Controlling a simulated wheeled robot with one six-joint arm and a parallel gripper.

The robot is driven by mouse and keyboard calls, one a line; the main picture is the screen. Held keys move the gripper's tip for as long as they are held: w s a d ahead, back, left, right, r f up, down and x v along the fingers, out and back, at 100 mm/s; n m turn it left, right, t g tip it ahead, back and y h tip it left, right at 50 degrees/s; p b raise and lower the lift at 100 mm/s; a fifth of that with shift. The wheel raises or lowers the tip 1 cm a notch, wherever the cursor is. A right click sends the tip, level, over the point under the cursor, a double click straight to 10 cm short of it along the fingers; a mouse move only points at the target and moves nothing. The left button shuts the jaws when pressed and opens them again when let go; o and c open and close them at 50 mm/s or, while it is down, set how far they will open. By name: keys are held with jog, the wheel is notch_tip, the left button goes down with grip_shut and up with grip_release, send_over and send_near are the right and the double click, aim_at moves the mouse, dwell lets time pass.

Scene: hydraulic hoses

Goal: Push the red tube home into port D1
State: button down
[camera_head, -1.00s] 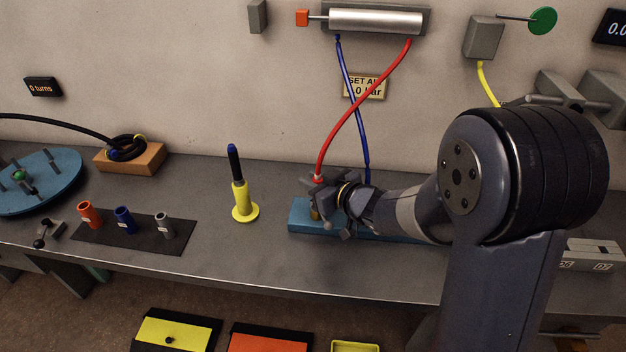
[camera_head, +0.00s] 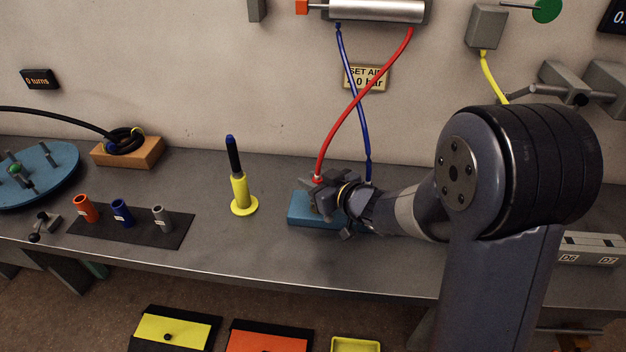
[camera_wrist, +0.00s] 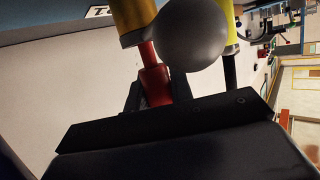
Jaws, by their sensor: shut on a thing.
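The red tube (camera_head: 363,97) hangs from the silver cylinder on the wall and curves down to my gripper (camera_head: 318,187). My gripper is shut on the tube's lower end, above the left end of the blue block (camera_head: 300,216). In the wrist view the red end (camera_wrist: 155,82) sits between the dark jaws, in line with a brass fitting (camera_wrist: 133,18). A grey ball (camera_wrist: 190,35) partly covers that fitting. The seam between tube and fitting is not clear, so I cannot tell how deep it sits. No D1 label is readable.
A blue tube (camera_head: 352,90) comes down just right of the red one, crossing it higher up. A yellow stand with a black rod (camera_head: 240,190) stands to the left. The bench front (camera_head: 270,255) is clear.

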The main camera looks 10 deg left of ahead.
jog(key=shift+f, duration=0.2)
jog(key=c, duration=1.2)
grip_release()
jog(key=shift+o, duration=0.2)
jog(key=v, duration=1)
jog(key=shift+s+d+r, duration=0.2)
jog(key=shift+s+d, duration=0.05)
jog(key=shift+a, duration=0.1)
